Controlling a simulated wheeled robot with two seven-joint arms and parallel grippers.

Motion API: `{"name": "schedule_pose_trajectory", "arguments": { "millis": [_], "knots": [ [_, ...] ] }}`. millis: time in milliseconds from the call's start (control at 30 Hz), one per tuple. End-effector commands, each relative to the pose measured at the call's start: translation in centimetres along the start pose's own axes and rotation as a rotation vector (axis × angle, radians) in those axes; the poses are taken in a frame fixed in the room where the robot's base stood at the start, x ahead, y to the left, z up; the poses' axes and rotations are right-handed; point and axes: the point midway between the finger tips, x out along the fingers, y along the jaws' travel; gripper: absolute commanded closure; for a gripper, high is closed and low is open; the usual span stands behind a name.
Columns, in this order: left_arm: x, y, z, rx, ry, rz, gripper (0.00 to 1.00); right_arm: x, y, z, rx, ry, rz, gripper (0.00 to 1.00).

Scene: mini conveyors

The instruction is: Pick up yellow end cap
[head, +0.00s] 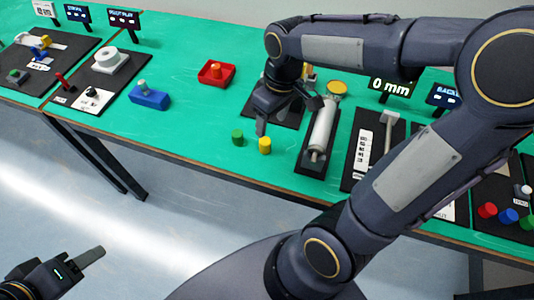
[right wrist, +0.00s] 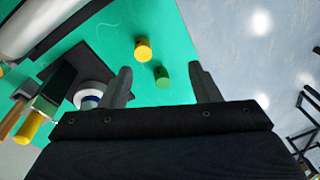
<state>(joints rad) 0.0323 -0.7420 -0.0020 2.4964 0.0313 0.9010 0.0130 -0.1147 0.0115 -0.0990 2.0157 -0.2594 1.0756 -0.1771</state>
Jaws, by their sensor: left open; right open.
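The yellow end cap (head: 265,145) is a small upright cylinder on the green table, near its front edge. A green cap (head: 238,138) stands just left of it. My right gripper (head: 290,115) is above the table, behind and above the caps, with its fingers pointing down. In the right wrist view, the yellow cap (right wrist: 143,49) lies ahead of the open, empty fingers (right wrist: 160,85), and the green cap (right wrist: 162,76) shows nearer, between them. My left gripper (head: 95,258) is low at the left, off the table, with nothing in its jaws.
A red tray (head: 216,73) and a blue block (head: 149,97) are to the left. My right arm covers much of the table's right side.

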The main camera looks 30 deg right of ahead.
Motion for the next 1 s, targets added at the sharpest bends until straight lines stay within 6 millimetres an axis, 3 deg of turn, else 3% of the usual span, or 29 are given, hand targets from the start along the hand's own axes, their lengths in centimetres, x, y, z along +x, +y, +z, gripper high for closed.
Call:
{"name": "schedule_pose_trajectory", "arguments": {
  "millis": [33, 100, 300, 1000],
  "knots": [
    [1.2, -0.6, 0.6, 0.0, 0.0, 0.0, 0.48, 2.6, 0.6, -1.2, -0.047, -0.056, 0.02, 0.44],
    [1.8, -0.8, 0.9, 0.0, 0.0, 0.0, 0.48, 4.5, 1.4, -2.6, -0.102, -0.116, 0.049, 0.44],
    [2.5, -1.2, 1.3, 0.0, 0.001, 0.0, 0.48, 7.5, 2.4, -4.7, -0.193, -0.21, 0.098, 0.44],
    [2.2, -1.0, 1.1, 0.0, 0.001, 0.0, 0.48, 15.1, 3.6, -3.0, -0.201, -0.221, 0.102, 0.44]
  ]
}}
